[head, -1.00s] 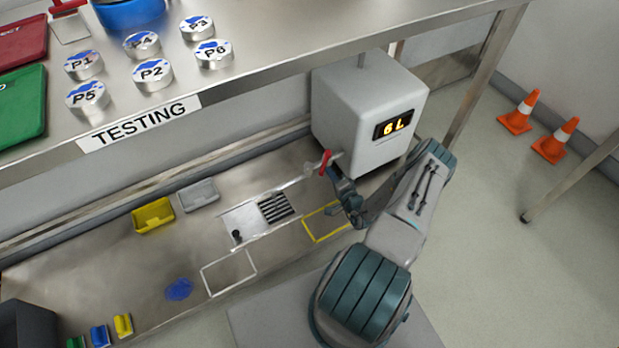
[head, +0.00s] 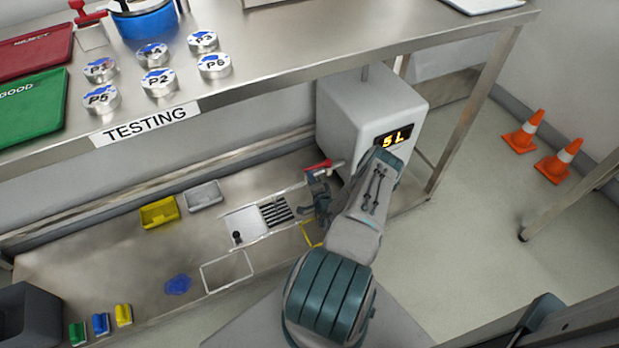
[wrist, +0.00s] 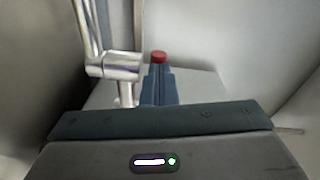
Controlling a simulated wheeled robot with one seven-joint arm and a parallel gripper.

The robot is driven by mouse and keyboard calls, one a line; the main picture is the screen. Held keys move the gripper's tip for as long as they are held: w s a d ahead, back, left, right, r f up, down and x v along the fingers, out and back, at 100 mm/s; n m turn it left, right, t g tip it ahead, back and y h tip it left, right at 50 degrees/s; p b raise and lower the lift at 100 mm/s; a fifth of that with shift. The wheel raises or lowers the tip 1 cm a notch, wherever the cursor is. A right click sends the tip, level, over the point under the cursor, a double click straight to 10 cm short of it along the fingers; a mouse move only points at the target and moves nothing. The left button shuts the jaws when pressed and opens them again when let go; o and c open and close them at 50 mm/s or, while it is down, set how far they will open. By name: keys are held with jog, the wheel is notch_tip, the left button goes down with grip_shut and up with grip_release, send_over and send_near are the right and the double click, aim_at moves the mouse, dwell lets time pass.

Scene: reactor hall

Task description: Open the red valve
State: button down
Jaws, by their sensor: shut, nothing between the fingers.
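The red valve (head: 319,166) is on the pipe at the left side of a white tank (head: 350,120) under the upper bench. Its handle lies roughly along the pipe in the head view. The tank's display (head: 395,136) reads 5 L. My gripper (head: 313,182) is just below and beside the handle, shut with nothing held. In the wrist view the shut fingers (wrist: 158,82) point at the red handle end (wrist: 159,57), just beyond their tips. The metal pipe (wrist: 115,66) is left of them. I cannot tell whether they touch the handle.
A drain grate (head: 275,211), a yellow tray (head: 159,212) and a grey tray (head: 204,195) are on the lower bench. The upper bench (head: 270,70) overhangs the area. Orange cones (head: 522,132) stand on the floor at right.

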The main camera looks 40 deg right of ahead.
jog(key=shift+w+d+r+m+h, duration=0.2)
jog(key=shift+w+r+m+h, duration=0.15)
jog(key=shift+w, duration=0.4)
jog(key=s+a+p, duration=0.4)
jog(key=a, duration=0.7)
jog(key=shift+a+r+p, duration=0.3)
jog(key=shift+p, duration=0.05)
jog(key=shift+s, duration=0.1)
